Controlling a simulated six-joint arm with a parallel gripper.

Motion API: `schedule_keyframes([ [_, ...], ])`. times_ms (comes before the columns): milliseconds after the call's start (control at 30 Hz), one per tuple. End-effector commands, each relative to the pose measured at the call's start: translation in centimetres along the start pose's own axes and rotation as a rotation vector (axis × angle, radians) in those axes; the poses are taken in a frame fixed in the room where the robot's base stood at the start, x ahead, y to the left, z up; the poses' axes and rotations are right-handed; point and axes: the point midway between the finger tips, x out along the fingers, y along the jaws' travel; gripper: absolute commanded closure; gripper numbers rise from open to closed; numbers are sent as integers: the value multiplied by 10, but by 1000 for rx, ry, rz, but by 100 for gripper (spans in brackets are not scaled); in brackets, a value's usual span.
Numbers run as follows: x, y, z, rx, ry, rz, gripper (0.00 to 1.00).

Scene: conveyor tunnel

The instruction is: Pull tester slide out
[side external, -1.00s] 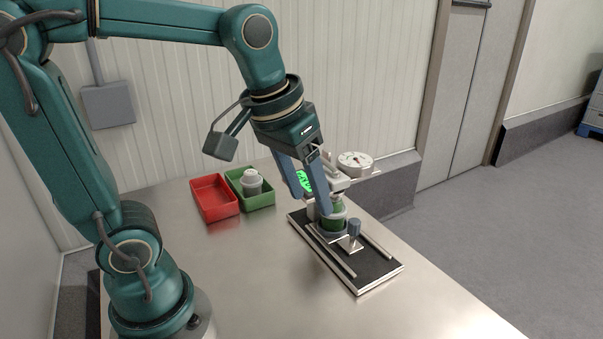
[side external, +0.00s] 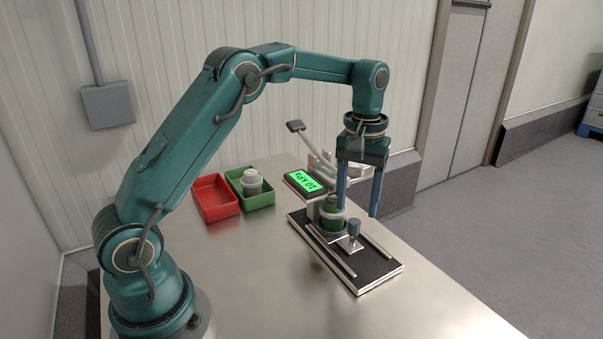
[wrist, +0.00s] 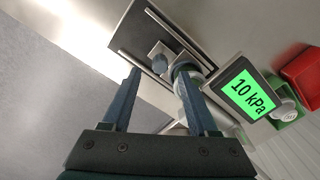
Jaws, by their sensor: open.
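The tester (side external: 362,273) has a black base with two metal rails. Its slide (side external: 345,243) is a small metal plate with an upright blue-grey knob (side external: 354,229); the knob also shows in the wrist view (wrist: 159,63). A green jar (side external: 333,212) sits in a grey ring holder behind the knob. The green display (side external: 306,181) reads 10 kPa. My gripper (side external: 358,210) is open and empty, fingers pointing down. It is above and behind the knob, with its fingers apart from it in the wrist view (wrist: 158,83).
A red tray (side external: 215,198) and a green tray (side external: 262,199) holding a white-lidded jar (side external: 252,182) stand left of the tester. The metal table (side external: 270,285) is clear in front.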

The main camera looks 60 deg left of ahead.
Motion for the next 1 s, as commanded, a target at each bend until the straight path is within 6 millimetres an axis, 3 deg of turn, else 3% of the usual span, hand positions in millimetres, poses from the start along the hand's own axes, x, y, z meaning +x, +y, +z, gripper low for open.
schedule_keyframes([
  [300, 38, 0, 1, 2, -3, -1, 40],
  [667, 46, 0, 1, 2, 0, 0, 40],
  [833, 46, 0, 1, 2, 0, 0, 100],
  [1000, 45, 0, 1, 2, 1, 0, 100],
])
